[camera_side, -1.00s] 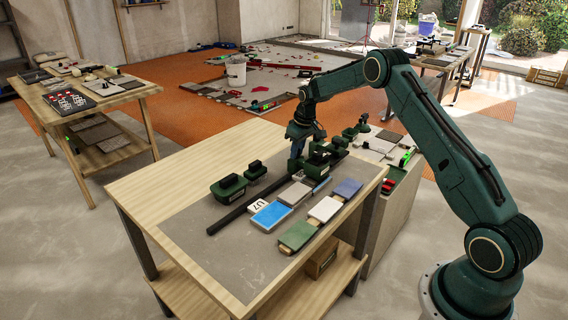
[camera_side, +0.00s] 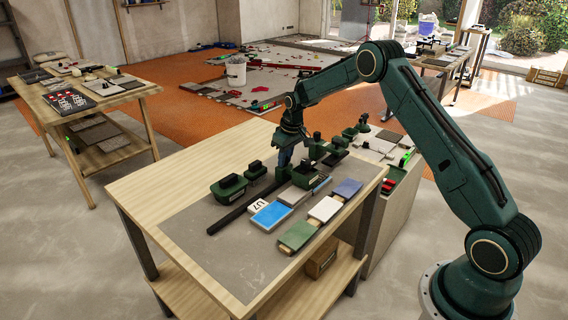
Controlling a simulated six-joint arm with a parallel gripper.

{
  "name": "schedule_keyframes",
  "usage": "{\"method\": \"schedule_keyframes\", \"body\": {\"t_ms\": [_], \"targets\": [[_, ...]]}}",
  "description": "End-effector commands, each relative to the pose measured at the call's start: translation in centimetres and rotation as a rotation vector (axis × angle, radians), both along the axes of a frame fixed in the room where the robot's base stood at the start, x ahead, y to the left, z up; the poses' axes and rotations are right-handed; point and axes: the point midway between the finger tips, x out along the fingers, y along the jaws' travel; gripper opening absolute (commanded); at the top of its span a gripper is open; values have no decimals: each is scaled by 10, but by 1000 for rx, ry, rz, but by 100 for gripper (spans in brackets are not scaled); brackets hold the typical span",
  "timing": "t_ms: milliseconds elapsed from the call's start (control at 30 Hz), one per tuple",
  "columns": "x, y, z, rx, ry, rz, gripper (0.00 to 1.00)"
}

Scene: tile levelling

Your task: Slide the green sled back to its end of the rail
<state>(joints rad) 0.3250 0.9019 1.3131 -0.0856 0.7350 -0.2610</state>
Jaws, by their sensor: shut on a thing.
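The dark rail (camera_side: 237,213) runs diagonally over the grey mat on the wooden bench, from front left to back right. The green sled (camera_side: 307,178), with a dark top, sits at the rail's middle stretch, beside the pale tiles. My gripper (camera_side: 284,172) points down at the left side of the sled, just over the rail. It is shut on the sled; the fingertips are small here and the exact contact is hard to make out.
More dark green pieces (camera_side: 331,153) stand at the back right. The bench's left part is clear.

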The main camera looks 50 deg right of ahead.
Motion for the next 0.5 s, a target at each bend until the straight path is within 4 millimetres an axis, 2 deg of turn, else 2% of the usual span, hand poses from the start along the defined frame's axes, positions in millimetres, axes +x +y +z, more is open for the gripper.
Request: {"method": "schedule_keyframes", "body": {"t_ms": [500], "targets": [[0, 34, 0, 1, 1, 2, 0]]}}
